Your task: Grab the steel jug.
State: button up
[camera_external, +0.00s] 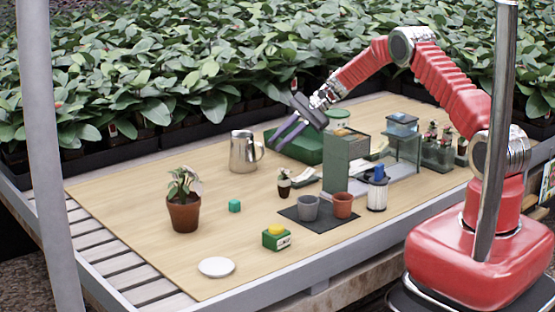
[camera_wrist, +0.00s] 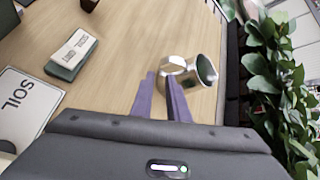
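The steel jug (camera_external: 243,154) stands upright on the wooden table, left of the green box, with its handle on its right side. In the wrist view the jug (camera_wrist: 205,72) lies just beyond my fingertips, its handle side toward them and its dark opening to the right. My gripper (camera_external: 275,142) has two purple fingers and hangs above the table, to the right of the jug. In the wrist view my gripper (camera_wrist: 161,75) shows its fingers apart with nothing between them. The fingers overlap the near side of the jug in that view; I cannot tell the exact gap.
Leafy plants (camera_external: 150,70) line the far edge.

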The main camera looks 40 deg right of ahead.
aim_at(247, 153)
jog(key=shift+w+a+f, duration=0.1)
jog(key=shift+a+f, duration=0.2)
jog(key=shift+a, duration=0.15)
jog(key=shift+f, duration=0.1)
jog(key=shift+x, duration=2.55)
jog(key=shift+a, duration=0.1)
jog(key=shift+c, duration=0.5)
grip_shut()
jog(key=shift+s, duration=0.25)
jog(key=shift+r, duration=0.25)
